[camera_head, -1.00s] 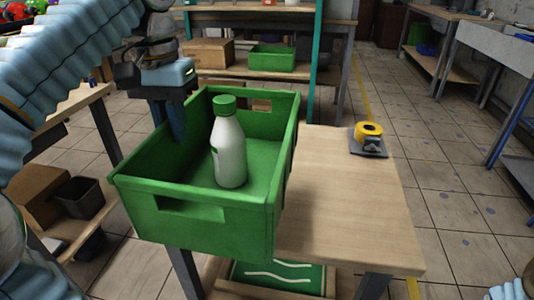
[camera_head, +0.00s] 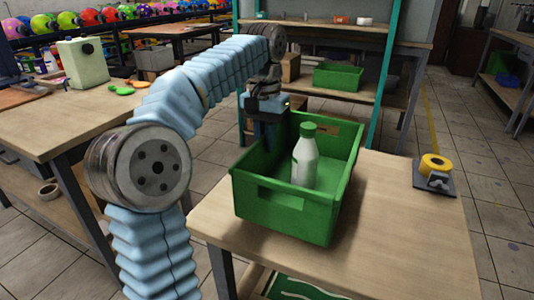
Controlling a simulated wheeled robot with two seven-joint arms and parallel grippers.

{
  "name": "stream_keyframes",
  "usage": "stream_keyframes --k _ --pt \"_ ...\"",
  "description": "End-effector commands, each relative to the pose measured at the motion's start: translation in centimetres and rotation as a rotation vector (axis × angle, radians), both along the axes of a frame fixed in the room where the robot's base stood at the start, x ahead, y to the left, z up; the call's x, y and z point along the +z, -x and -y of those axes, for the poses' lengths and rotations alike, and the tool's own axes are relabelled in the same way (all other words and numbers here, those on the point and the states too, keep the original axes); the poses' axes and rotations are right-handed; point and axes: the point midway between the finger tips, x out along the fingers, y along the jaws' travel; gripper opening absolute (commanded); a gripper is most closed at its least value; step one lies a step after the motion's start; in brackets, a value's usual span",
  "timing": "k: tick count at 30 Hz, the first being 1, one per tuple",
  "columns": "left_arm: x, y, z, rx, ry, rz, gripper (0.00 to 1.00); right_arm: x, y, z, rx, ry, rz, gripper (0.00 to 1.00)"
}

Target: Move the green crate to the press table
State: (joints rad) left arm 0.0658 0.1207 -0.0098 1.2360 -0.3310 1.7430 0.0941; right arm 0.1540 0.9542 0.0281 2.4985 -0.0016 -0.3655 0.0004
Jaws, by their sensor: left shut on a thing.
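The green crate (camera_head: 283,208) is in the middle of the head view, over the near end of a light wooden table (camera_head: 405,235). It looks level, but I cannot tell whether it rests on the top or hangs just above it. A white bottle with a green cap (camera_head: 304,165) stands upright inside it. My left gripper (camera_head: 267,138) is shut on the crate's left wall, its fingers partly hidden by that wall. My right gripper is not in view. I cannot tell for certain which table is the press table.
A yellow tape roll on a dark holder (camera_head: 435,170) sits on the table's right side. Another wooden table (camera_head: 60,125) on the left bears a pale green device (camera_head: 83,62). A shelf behind holds a second green crate (camera_head: 338,77).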

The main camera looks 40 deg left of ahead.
Motion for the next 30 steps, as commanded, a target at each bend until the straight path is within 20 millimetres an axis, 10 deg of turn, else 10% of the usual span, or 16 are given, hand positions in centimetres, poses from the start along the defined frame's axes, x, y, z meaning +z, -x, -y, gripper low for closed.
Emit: stream_keyframes --k 20,21,25,30 --pt "-4.2 -0.7 -0.2 0.000 0.001 0.002 0.00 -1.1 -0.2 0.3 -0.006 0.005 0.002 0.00" --pt "-4.1 -0.7 -0.2 0.000 0.000 0.000 0.21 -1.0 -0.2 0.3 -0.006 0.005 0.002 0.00" --pt "-4.1 -0.7 -0.2 0.000 0.000 0.000 0.41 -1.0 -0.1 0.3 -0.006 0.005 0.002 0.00" --pt "-4.1 -0.7 -0.2 0.000 0.000 0.000 0.41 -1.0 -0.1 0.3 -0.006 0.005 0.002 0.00"
